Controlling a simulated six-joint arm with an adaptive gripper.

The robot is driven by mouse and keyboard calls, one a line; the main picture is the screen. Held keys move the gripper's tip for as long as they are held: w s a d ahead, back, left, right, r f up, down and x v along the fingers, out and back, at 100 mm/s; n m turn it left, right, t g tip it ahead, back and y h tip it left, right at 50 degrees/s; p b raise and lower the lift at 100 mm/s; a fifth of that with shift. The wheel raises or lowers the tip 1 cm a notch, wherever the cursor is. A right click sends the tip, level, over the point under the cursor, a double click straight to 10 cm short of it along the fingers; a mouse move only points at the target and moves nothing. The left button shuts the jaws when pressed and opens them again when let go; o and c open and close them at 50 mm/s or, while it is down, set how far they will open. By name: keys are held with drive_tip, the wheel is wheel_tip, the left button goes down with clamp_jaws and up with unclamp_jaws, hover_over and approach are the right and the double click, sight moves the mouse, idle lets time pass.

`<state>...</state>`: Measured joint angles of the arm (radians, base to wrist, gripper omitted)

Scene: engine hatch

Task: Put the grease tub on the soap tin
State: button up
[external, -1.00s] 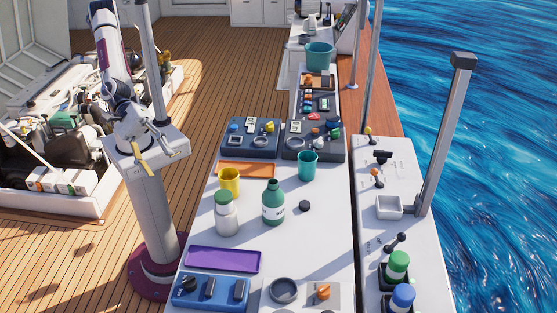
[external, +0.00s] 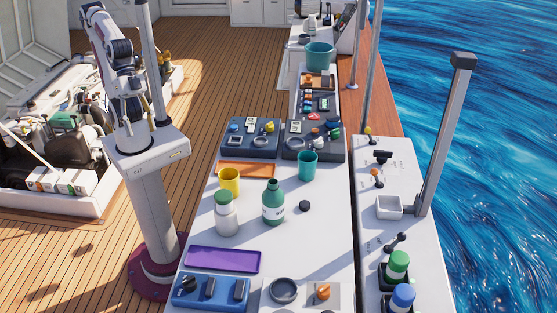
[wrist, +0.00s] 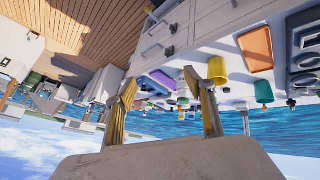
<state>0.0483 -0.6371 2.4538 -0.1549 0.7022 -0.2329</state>
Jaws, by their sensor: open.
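I cannot tell for sure which object is the grease tub or the soap tin. A small dark round piece (external: 304,206) lies on the white bench, right of a green bottle (external: 273,202). A white jar with a green lid (external: 226,214) stands left of that bottle. A small open white box (external: 389,207) sits on the right-hand ledge. My gripper (wrist: 160,80) is open and empty in the wrist view, its two yellowish fingers apart. It is up by my arm's column, away from the bench, and its fingers are not clear in the external view.
A yellow mug (external: 229,181), a teal cup (external: 307,166), an orange tray (external: 246,170) and a purple tray (external: 223,259) are on the bench. A grey post (external: 447,135) rises on the right. The bench's middle right is clear.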

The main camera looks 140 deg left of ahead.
drive_tip(key=s+a+f+m+g+y, duration=0.1)
drive_tip(key=s+a+f+m, duration=0.1)
drive_tip(key=s, duration=0.4)
drive_tip(key=shift+s+a+f+m, duration=0.15)
drive_tip(key=shift+a+m, duration=0.35)
drive_tip(key=shift+a, duration=0.5)
